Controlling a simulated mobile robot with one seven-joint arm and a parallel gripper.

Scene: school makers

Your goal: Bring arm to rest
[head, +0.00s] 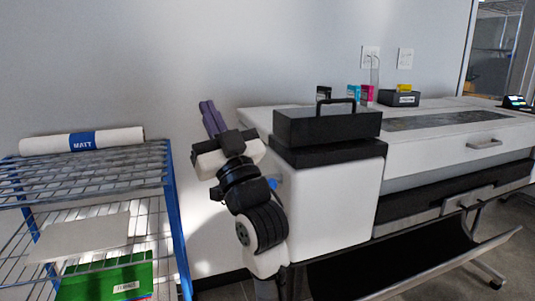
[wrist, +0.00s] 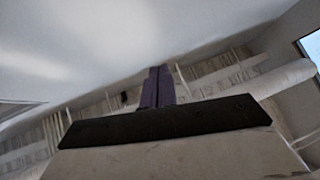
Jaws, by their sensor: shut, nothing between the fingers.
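My arm stands folded up in the middle of the head view, in front of the wall and beside the left end of a large white printer (head: 325,205). My gripper (head: 207,106) points upward, with its two purple fingers side by side and nothing held. In the wrist view the purple fingers (wrist: 158,86) lie together with no object between them, pointing toward the ceiling and upper wall.
A blue-framed wire shelf (head: 172,215) stands at left, with a white roll (head: 115,136) on top and a green box (head: 105,278) lower down. A black tray with a handle (head: 325,126) and several ink cartridges (head: 367,92) sit on the printer.

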